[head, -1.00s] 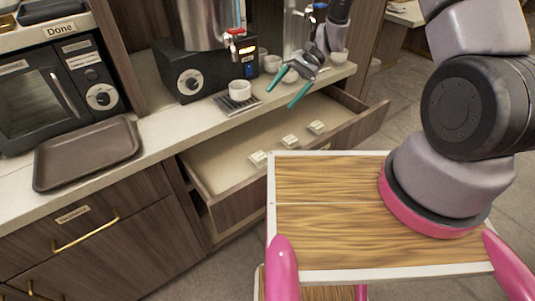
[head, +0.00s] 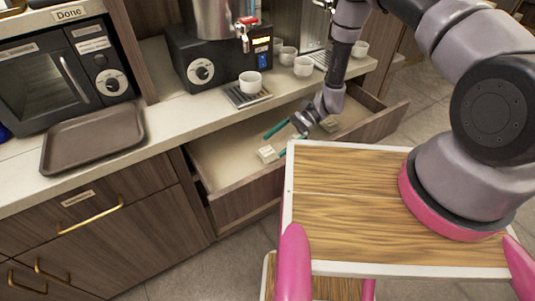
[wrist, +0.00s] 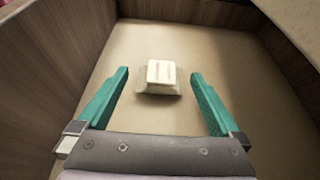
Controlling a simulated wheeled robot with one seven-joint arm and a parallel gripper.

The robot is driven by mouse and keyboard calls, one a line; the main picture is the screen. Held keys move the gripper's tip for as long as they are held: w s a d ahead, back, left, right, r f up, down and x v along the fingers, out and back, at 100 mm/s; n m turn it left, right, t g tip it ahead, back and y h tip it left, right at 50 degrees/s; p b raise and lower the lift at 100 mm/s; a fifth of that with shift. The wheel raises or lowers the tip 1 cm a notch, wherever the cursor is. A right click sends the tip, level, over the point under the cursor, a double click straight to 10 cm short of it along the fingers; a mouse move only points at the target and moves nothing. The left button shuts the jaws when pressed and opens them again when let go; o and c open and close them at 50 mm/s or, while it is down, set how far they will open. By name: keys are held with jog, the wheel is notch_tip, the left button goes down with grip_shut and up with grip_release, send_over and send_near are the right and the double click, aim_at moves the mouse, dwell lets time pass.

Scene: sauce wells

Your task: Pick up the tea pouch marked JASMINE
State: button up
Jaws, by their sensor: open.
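No label is readable, so I cannot tell which is JASMINE. My gripper (head: 273,145) is open and empty, low over the drawer, its teal fingers spread. In the wrist view, a single pouch (wrist: 161,77) with a blurred label stands on the drawer floor, centred between and slightly beyond the fingertips, apparently untouched.
Drawer walls (wrist: 45,60) stand close on both sides in the wrist view. The counter above holds a white cup (head: 250,82) on a drip grate, a black dispenser (head: 205,65) and a brown tray (head: 92,140). A wood-topped cart surface (head: 335,200) is in front.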

aim_at(264, 152)
jog(key=x, duration=0.5)
jog(key=shift+a+f, duration=0.2)
jog(key=c, duration=1.1)
jog(key=shift+r, duration=0.15)
